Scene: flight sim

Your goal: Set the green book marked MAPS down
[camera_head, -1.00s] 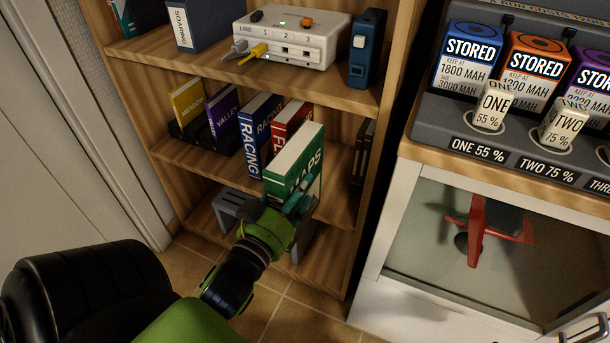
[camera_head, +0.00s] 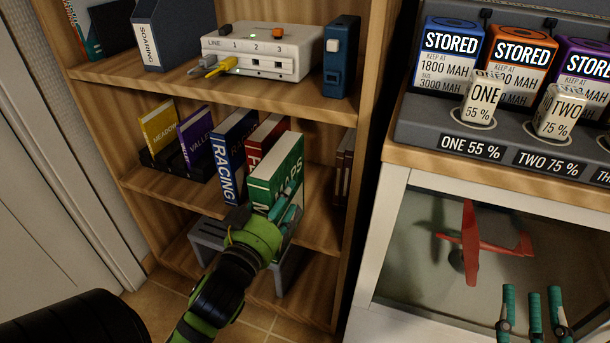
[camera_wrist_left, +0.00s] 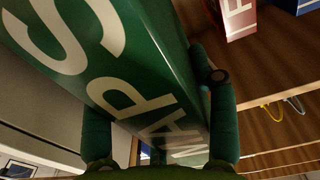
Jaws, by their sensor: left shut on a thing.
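The green book marked MAPS (camera_head: 277,167) stands nearly upright at the middle shelf, in front of and right of the red book. My left gripper (camera_head: 284,212) is shut on its lower part. In the left wrist view the green cover (camera_wrist_left: 110,70) fills much of the picture, between the teal fingers (camera_wrist_left: 160,120). The book's lower edge is hidden, so I cannot tell whether it touches the shelf. My right gripper (camera_head: 534,312) is at the lower right, its teal fingers apart and empty.
Red (camera_head: 262,138), blue RACING (camera_head: 232,150), purple (camera_head: 196,140) and yellow (camera_head: 159,130) books stand on the middle shelf (camera_head: 318,225). Dark books (camera_head: 344,165) stand at its right wall. A grey stand (camera_head: 210,232) is below. A white cabinet (camera_head: 395,210) with a red plane is right.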

